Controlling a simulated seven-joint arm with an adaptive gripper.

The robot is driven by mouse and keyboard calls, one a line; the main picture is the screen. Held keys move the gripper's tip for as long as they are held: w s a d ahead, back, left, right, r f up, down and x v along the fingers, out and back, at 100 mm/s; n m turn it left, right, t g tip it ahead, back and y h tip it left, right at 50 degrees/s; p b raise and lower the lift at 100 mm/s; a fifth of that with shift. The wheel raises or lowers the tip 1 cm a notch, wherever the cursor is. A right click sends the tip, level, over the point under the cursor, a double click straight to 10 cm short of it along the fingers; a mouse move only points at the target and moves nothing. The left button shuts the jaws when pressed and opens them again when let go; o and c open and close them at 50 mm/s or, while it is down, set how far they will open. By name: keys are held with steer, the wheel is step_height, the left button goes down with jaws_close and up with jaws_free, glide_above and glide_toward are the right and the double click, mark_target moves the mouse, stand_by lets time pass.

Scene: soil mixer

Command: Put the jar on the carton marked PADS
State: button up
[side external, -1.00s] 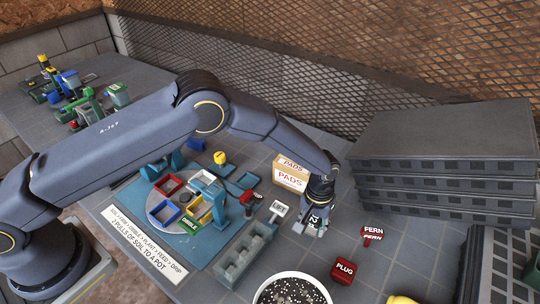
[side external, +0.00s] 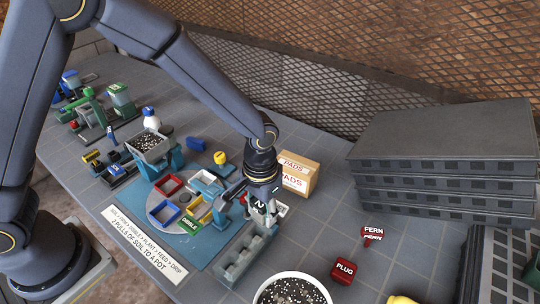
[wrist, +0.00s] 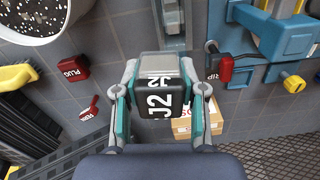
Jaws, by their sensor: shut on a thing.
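The jar (wrist: 160,98) is a dark block-like piece with a grey top and white "J2" lettering. In the wrist view it sits between the two fingers of my gripper (wrist: 163,108), which is shut on it. In the side view my gripper (side external: 262,203) holds the jar just left of and in front of the carton, by the grey slotted rack; its underside is hard to make out. The cardboard carton marked PADS (side external: 296,181) stands on the table, partly hidden by my wrist. It also shows behind the jar in the wrist view (wrist: 200,129).
A grey slotted rack (side external: 240,257) and a blue base with coloured square trays (side external: 170,184) lie left of my gripper. Stacked dark trays (side external: 440,165) stand right.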

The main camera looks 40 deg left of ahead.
steer(key=w+a+r+n, duration=0.1)
steer(key=w+a+r, duration=0.7)
steer(key=a, duration=0.3)
glide_above(283, 156)
steer(key=s+d, duration=0.2)
steer(key=s, duration=0.1)
step_height(283, 156, down, 11)
steer(key=shift+w+a+r, duration=0.1)
steer(key=shift+r, duration=0.1)
steer(key=shift+f, duration=1.4)
steer(key=o, duration=1.2)
steer(key=shift+f, duration=0.1)
steer(key=shift+c, duration=0.2)
